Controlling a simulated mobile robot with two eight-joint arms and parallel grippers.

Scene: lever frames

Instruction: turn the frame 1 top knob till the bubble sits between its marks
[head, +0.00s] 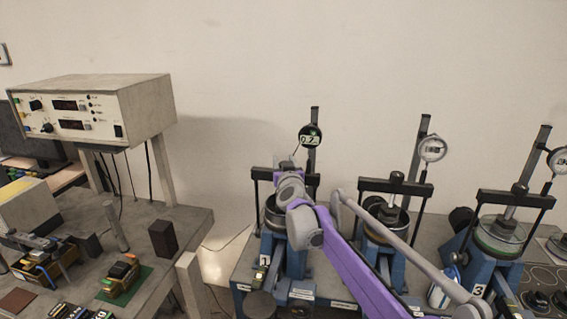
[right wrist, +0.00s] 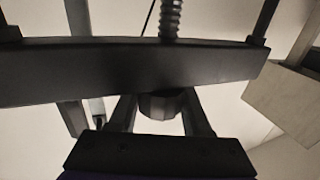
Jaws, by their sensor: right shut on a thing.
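Frame 1 (head: 272,246) is the leftmost blue stand with a dark crossbar, which also shows close up in the right wrist view (right wrist: 60,75). My right gripper (right wrist: 163,108) reaches this crossbar from the front. Its two dark fingers stand on either side of a dark faceted knob (right wrist: 160,104), shut on it. A threaded screw (right wrist: 170,18) shows on the far side of the crossbar. In the head view my purple arm and grey wrist hide the knob and part of the frame. I cannot make out the bubble or its marks. My left gripper is not in view.
Two similar frames, the middle one (head: 385,215) and the right one (head: 500,237), stand to the right. A cluttered bench (head: 190,222) with an instrument box (head: 110,105) is at left.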

